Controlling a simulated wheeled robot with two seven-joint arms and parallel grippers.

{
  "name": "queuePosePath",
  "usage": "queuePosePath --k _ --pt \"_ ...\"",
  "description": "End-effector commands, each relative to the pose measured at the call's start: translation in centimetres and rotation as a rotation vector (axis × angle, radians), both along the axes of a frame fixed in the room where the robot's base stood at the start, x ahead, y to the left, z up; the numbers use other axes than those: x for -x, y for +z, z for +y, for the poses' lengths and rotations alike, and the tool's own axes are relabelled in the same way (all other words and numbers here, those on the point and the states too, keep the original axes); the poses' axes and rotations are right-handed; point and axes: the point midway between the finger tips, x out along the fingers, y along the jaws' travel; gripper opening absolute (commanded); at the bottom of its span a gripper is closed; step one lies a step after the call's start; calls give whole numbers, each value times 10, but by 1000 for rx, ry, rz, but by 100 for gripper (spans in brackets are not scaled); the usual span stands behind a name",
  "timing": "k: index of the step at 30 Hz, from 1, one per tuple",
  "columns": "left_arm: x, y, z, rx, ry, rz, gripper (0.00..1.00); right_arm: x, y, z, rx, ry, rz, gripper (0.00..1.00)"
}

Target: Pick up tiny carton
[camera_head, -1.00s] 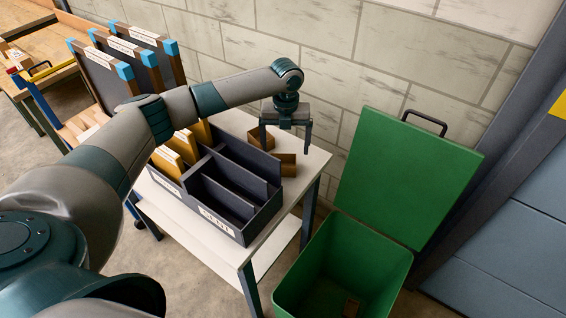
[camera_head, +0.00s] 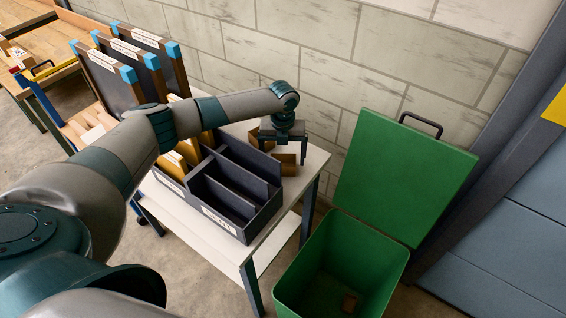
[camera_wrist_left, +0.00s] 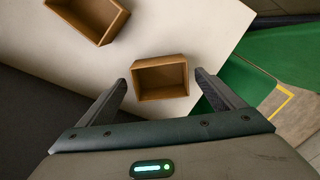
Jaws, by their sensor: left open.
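Two small open brown cartons stand on the white table (camera_head: 316,158). The nearer carton (camera_head: 286,163) sits by the table's right end; in the left wrist view this carton (camera_wrist_left: 160,77) lies between and just ahead of my fingertips. The other carton (camera_head: 258,140) is behind it, partly hidden by my gripper; it shows at the upper left of the wrist view (camera_wrist_left: 88,17). My left gripper (camera_head: 283,154) is open and empty, pointing down above the cartons. My right gripper is not in view.
A dark divided bin (camera_head: 222,224) with yellow folders stands left of the cartons. An open green bin (camera_head: 345,250) with its lid raised is to the right of the table, a small brown piece (camera_head: 349,302) inside. A block wall (camera_head: 310,60) is behind.

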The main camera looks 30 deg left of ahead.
Motion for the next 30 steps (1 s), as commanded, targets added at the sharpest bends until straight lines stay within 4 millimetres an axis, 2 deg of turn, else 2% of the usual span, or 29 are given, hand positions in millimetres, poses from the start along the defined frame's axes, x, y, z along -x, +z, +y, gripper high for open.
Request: queuePosePath --k 1,6,20,22,26,30 --pt "1 -5 -1 0 1 4 88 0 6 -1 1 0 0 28" --pt "1 -18 -1 0 0 2 88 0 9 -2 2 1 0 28" --pt "0 -20 -1 0 0 1 88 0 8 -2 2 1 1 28" --pt "0 -20 -1 0 0 1 76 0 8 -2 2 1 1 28" --pt "0 -19 -1 0 0 1 45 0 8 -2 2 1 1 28" --pt "0 -19 -1 0 0 1 45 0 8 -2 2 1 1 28"
